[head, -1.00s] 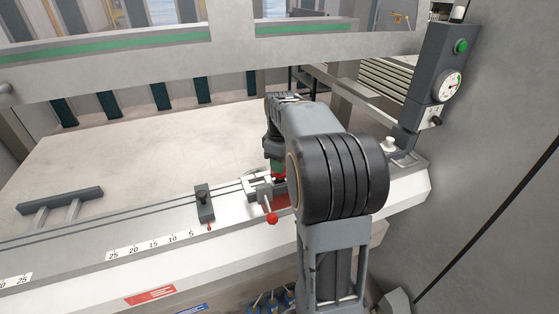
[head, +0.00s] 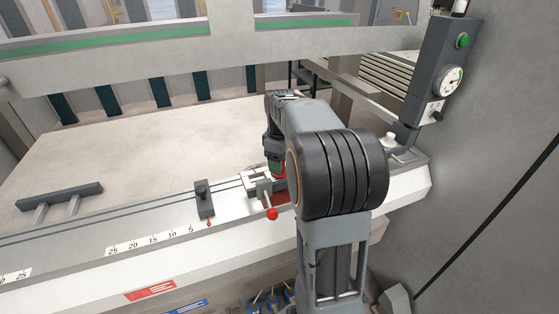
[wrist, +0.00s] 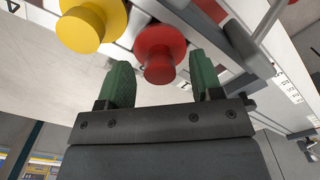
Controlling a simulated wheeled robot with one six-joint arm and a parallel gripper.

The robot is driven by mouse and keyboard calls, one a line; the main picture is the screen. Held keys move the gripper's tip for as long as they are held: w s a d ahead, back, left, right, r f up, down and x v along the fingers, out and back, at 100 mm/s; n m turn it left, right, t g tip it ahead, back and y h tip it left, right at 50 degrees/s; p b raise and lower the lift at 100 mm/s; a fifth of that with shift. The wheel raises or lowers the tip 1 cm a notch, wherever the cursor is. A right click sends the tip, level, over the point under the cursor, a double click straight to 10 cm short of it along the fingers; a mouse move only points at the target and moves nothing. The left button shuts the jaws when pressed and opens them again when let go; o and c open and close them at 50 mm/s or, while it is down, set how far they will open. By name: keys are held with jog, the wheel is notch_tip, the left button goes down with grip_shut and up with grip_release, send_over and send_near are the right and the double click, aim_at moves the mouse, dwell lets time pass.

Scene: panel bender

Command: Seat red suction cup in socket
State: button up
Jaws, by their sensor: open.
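The red suction cup (wrist: 160,53) shows in the wrist view, between and just beyond the two green fingertips of my gripper (wrist: 159,80). My gripper is open, with a finger on each side of the cup; I cannot tell whether either finger touches it. In the head view my arm hides most of the gripper and the cup. The socket cannot be made out for certain in these frames.
A yellow cup (wrist: 92,24) sits left of the red one in the wrist view. A red-knobbed lever (head: 272,213) and a dark stop block (head: 204,199) stand on the rail. The pale table (head: 120,145) is mostly clear. A gauge post (head: 440,80) stands right.

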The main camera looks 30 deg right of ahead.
notch_tip(320, 180, up, 14)
jog(key=p, duration=0.1)
dwell(0.5)
jog(key=shift+f, duration=0.1)
jog(key=shift+a, duration=0.1)
